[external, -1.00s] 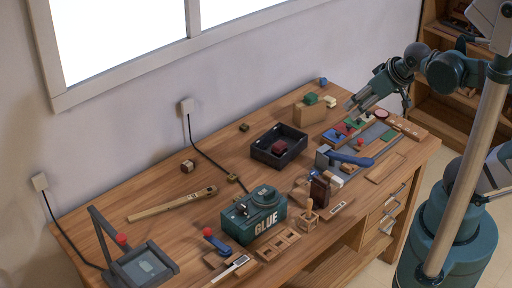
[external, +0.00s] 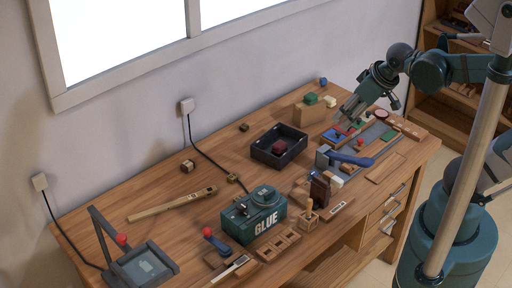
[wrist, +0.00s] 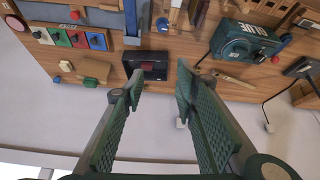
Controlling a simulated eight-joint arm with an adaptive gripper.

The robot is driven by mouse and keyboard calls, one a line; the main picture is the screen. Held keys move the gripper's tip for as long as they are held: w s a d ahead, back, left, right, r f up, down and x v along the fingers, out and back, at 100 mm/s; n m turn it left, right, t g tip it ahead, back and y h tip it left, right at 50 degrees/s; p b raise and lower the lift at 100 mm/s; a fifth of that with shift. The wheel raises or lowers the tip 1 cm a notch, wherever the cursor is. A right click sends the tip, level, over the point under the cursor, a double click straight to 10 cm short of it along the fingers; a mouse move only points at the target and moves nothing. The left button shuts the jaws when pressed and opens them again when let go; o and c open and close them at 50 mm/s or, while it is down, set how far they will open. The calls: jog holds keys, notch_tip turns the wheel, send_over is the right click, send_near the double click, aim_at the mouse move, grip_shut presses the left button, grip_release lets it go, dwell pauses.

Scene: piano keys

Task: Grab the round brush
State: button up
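My gripper (external: 350,112) is in the air over the right part of the workbench, near the colored switch panel. In the wrist view my gripper (wrist: 160,88) is open, with nothing between its fingers. I cannot surely single out the round brush. A small tool with an upright wooden handle (external: 309,206) stands in a small wooden holder at the front edge, right of the green glue machine (external: 254,215). A flat, pale-tipped tool (external: 231,268) lies at the front left. A long wooden tool (external: 171,204) lies at the back left. My gripper is apart from all of these.
A dark open tray (external: 279,146) holds a dark red block. A blue-handled tool (external: 345,158) lies right of center. A lamp-like frame with a dark pad (external: 145,264) stands at the left end.

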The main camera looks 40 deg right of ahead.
jog(key=a+f+n+g, duration=0.3)
jog(key=a+f+n, duration=0.1)
jog(key=a+f, duration=0.5)
jog(key=n+g, duration=0.2)
jog(key=n, duration=0.1)
send_over(310, 200)
jog(key=f, duration=0.6)
jog(key=shift+w+d+f, duration=0.35)
jog(key=shift+d, duration=0.05)
jog(key=shift+s+a+f+g+h, duration=0.3)
jog(key=shift+a+f+g, duration=0.1)
jog(key=shift+f, duration=0.1)
jog(key=shift+f+b, duration=0.4)
jog(key=shift+f, duration=0.9)
jog(key=shift+f+b, duration=0.6)
jog(key=shift+f, duration=2)
